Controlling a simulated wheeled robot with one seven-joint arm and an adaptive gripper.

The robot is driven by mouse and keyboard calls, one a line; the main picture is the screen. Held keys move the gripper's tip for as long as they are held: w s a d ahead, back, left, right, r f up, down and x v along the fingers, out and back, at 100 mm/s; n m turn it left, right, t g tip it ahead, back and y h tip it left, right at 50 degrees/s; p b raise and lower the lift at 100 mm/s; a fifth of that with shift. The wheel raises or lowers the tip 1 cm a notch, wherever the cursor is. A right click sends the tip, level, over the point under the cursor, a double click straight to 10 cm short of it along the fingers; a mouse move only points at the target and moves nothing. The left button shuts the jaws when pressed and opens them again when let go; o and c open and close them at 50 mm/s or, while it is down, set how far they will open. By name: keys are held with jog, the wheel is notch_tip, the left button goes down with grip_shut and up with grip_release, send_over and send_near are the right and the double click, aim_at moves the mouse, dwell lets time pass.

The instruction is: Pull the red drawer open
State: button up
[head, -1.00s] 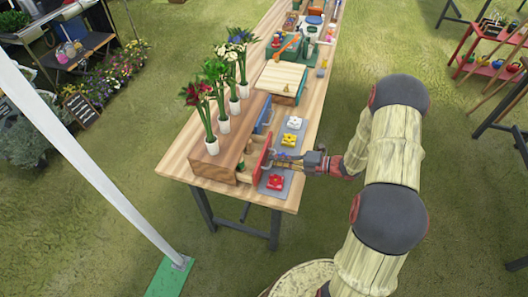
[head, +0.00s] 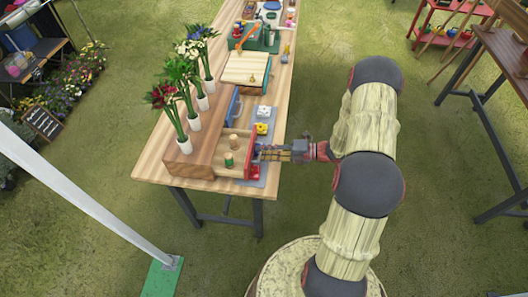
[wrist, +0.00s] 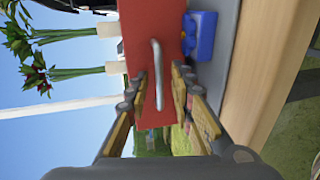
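The red drawer stands pulled out from the wooden box on the table; its red front (head: 250,137) faces my arm. Its open inside shows a green spool-like thing (head: 229,159) and a light wooden one (head: 233,141). In the wrist view the red front (wrist: 138,30) carries a vertical metal handle (wrist: 157,70). My gripper (head: 263,152) is at that front. In the wrist view my gripper's two fingers (wrist: 158,88) stand on either side of the handle, with gaps visible between them and the bar.
A blue drawer front (head: 235,104) is behind the red one. A grey strip (head: 264,140) bears yellow (head: 262,128) and white (head: 263,111) pieces. A blue block (wrist: 201,35) sits close beside the red front.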

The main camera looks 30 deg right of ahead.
jog(key=v, duration=1.2)
dwell(0.6)
